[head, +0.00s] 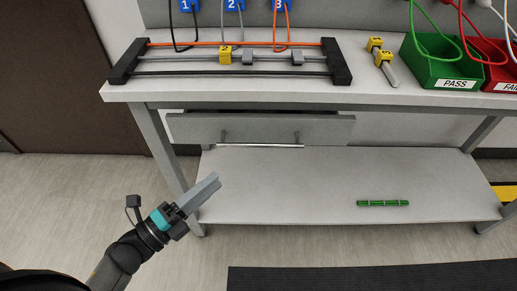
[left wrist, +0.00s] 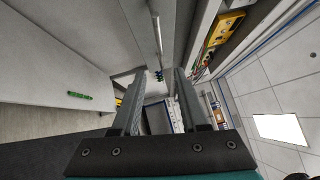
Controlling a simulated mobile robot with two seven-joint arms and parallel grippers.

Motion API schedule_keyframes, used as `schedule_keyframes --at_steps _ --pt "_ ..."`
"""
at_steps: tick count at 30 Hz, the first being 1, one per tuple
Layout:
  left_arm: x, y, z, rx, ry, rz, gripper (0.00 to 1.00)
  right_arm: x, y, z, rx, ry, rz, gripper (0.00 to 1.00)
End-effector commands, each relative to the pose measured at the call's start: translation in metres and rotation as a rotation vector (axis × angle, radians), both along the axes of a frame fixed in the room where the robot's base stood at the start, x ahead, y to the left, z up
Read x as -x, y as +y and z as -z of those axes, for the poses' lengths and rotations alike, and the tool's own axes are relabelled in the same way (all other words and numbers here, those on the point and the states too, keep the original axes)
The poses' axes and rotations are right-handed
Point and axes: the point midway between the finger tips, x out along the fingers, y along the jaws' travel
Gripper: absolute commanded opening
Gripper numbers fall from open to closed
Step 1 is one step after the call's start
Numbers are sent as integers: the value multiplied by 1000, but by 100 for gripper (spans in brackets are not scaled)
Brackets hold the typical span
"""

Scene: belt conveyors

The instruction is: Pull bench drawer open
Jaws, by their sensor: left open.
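The bench drawer has a grey front (head: 290,127) just under the benchtop. A straight metal bar handle (head: 262,146) stands off it on two short posts. My left gripper (head: 212,183) is in front of the bench, below and to the left of the handle, and apart from it. In the left wrist view its two long fingers (left wrist: 154,75) are spread with nothing between them. The bar handle (left wrist: 157,34) shows there beyond the fingertips. Whether the drawer is fully closed I cannot tell. My right gripper is not in view.
The benchtop (head: 400,98) holds a black-ended cable rack (head: 128,60), yellow-tagged connectors (head: 380,55), a green PASS bin (head: 440,65) and a red bin (head: 497,75). A green stick (head: 383,203) lies on the lower shelf (head: 300,185). A bench leg (head: 165,150) stands near my left gripper.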

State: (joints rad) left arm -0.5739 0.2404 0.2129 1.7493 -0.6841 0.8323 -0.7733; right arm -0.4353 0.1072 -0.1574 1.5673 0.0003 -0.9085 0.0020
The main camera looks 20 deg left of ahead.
Motion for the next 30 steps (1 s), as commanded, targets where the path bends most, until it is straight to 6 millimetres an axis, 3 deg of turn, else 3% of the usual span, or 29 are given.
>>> schedule_keyframes --at_steps 18,24,30 --pt "-102 -58 -16 6 1 -1 44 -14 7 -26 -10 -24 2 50" --pt "-121 -68 -19 6 4 -3 44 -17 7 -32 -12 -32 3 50" --pt "-127 -72 -20 6 5 -2 44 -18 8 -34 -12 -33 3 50"
